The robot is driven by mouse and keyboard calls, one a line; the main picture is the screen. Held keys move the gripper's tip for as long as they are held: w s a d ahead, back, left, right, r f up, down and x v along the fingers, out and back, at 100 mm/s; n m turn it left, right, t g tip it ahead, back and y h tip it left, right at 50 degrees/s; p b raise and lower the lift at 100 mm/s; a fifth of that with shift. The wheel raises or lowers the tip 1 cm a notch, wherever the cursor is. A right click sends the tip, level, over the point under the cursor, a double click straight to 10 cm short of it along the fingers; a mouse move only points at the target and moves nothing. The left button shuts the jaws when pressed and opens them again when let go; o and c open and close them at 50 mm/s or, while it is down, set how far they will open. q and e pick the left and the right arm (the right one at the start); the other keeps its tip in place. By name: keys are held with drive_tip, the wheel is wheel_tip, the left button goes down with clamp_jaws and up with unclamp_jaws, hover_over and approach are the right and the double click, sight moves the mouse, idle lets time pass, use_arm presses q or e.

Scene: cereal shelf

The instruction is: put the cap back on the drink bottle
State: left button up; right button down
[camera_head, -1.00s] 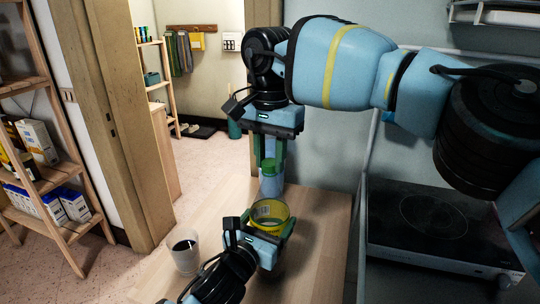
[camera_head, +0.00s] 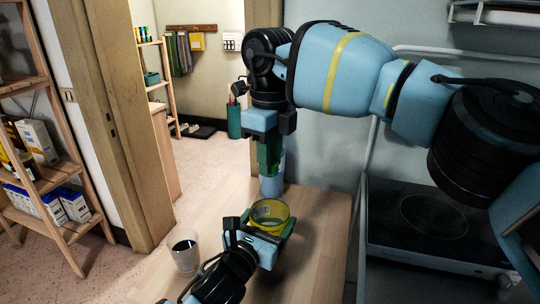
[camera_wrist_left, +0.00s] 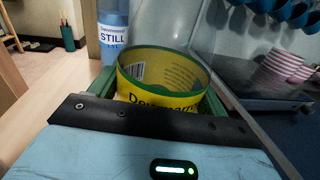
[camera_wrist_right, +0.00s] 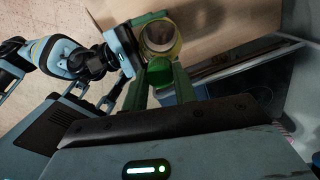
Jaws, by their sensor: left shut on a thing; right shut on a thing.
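A dark cooktop (camera_head: 435,225) lies to the right. A wooden shelf (camera_head: 62,150) with boxes stands at the left. The table's right part is clear.

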use_arm(q)
drive_tip(key=shift+f, duration=0.1)
use_arm(e)
drive_tip(key=m, duration=0.6)
drive_tip(key=shift+m, duration=0.3)
drive_tip(key=m, duration=0.7)
drive_tip(key=c, duration=1)
unclamp_jaws()
drive_tip(key=shift+c, duration=0.2)
drive_tip(key=shift+r, duration=3.75)
use_arm(q)
drive_tip(key=o, duration=1.9)
drive_tip(key=shift+s, duration=0.1)
